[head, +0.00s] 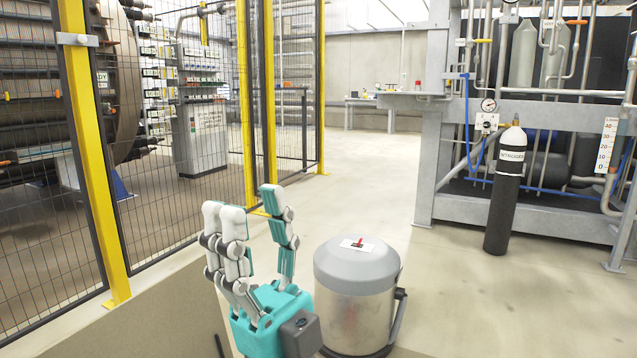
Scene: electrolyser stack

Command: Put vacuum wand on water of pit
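My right gripper (249,207) is in the lower middle of the head view, fingers pointing up. A canister vacuum (357,290) with a grey domed lid stands on the floor just right of the gripper. A dark hose or handle part (400,308) shows on the canister's right side. I cannot make out a vacuum wand. No water or pit shows in this view. My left gripper is not in view.
A yellow-posted mesh fence (95,160) runs along the left, with a large stack behind it. A black gas cylinder (506,195) stands by a grey pipe frame (425,140) at right. A bench (368,101) is at the back. The middle floor is clear.

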